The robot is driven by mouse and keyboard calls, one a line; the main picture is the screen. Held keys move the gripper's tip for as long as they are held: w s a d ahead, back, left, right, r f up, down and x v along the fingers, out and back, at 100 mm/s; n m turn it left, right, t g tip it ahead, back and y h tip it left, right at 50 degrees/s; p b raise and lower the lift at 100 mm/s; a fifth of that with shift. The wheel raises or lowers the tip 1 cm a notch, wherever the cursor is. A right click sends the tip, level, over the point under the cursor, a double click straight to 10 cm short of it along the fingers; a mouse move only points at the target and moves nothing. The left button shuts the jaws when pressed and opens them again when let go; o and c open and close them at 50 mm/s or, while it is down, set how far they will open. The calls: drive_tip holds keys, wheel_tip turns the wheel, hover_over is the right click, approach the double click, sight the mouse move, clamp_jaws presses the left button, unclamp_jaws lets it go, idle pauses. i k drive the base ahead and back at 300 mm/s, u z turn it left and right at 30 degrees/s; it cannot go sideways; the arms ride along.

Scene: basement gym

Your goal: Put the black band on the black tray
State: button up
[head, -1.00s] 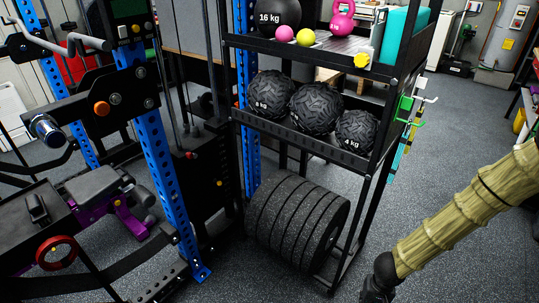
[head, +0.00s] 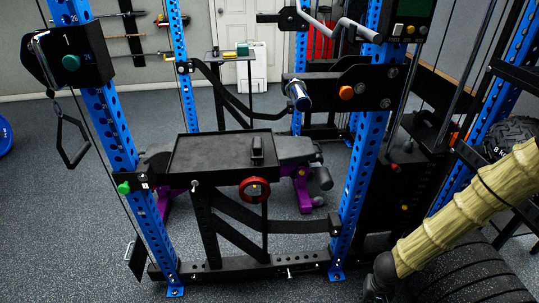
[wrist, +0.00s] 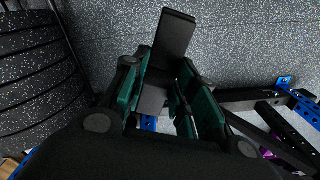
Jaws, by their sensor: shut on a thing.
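The black tray (head: 205,155) is a flat, low-rimmed platform on the blue rack, left of centre in the head view. A small dark upright object (head: 257,148) stands at its right side. My gripper (wrist: 162,88) shows in the wrist view, its teal-padded fingers closed on a flat dark strip, the black band (wrist: 175,35).
Blue rack uprights (head: 128,150) stand on both sides of the tray. A purple-framed bench (head: 302,180) lies behind. Black weight plates (head: 465,275) stand lower right. Floor at front left is open.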

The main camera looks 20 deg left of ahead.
sight(218, 143)
drive_tip(key=u, duration=1.25)
